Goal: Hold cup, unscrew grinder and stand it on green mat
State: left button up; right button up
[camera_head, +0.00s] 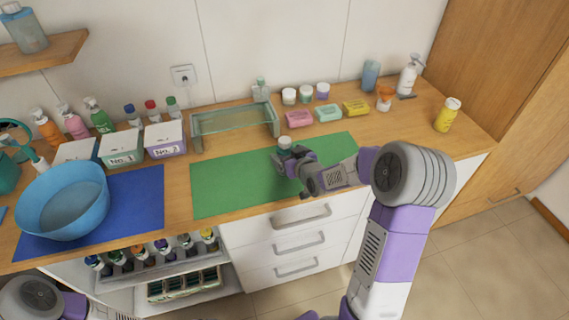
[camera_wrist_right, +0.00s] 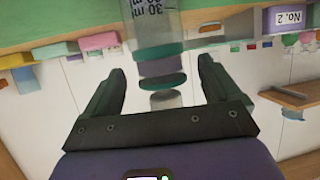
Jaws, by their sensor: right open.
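A clear cup with dark "30 ml" markings (camera_wrist_right: 155,22) shows in the right wrist view, with the green mat (camera_head: 225,186) behind its far end. On its near end sit a teal ring, a purple-grey band and a teal disc, seemingly the grinder (camera_wrist_right: 160,68), with a grey translucent piece nearest me. In the head view only a small pale top (camera_head: 284,142) shows beside my right gripper (camera_head: 290,160); the rest is hidden. My right gripper is open, its two dark fingers either side of the stack with gaps. My left gripper is out of view.
A blue basin (camera_head: 63,200) stands on a blue mat (camera_head: 140,208) at left. A glass-topped stand (camera_head: 232,120) is behind the green mat. Pink, teal and yellow boxes (camera_head: 328,113) line the mat's back edge. Much of the green mat is bare.

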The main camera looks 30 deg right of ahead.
jog(key=x, duration=0.2)
jog(key=shift+w+f, duration=0.15)
jog(key=shift+w, duration=0.25)
jog(key=c, duration=1.7)
